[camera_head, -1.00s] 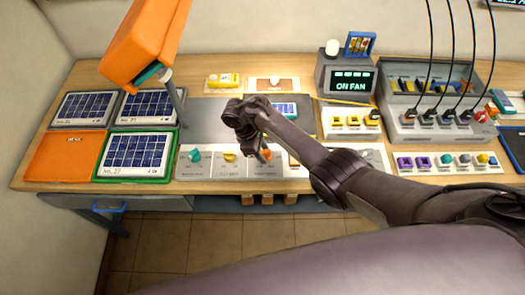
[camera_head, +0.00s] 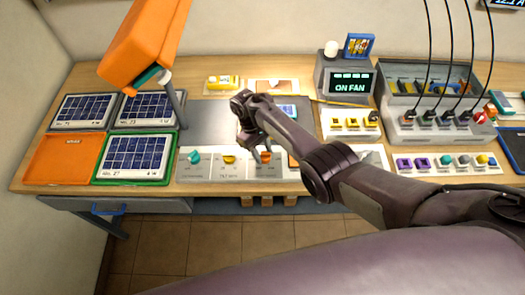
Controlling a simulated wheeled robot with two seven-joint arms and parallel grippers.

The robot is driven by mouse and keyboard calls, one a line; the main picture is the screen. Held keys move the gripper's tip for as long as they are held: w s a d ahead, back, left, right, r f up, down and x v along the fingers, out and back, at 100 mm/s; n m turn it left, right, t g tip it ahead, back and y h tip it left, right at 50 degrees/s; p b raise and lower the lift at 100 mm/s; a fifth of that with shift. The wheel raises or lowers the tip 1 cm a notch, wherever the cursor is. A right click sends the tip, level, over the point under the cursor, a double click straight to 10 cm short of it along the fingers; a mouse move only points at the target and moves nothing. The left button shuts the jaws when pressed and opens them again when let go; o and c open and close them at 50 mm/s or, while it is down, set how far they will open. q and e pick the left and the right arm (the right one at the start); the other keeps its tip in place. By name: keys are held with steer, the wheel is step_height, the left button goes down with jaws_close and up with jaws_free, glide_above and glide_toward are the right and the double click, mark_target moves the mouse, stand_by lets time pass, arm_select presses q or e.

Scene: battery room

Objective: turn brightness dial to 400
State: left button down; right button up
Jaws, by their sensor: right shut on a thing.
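A pale control panel (camera_head: 215,174) lies along the front of the bench. It carries a teal dial (camera_head: 195,156), a yellow dial (camera_head: 229,159) and an orange dial (camera_head: 265,157). The labels below the dials are too small to read, so I cannot tell by text which one is the brightness dial. My right gripper (camera_head: 263,154) reaches down from above and is shut on the orange dial, partly covering it. The dial's pointer and setting cannot be made out. My left gripper is not in view.
My right arm crosses the bench from the right. An orange lamp head (camera_head: 145,42) on a grey post (camera_head: 175,98) stands left, over several solar panels (camera_head: 137,157).

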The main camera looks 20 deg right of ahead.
stand_by(0.4)
steer(key=o, duration=1)
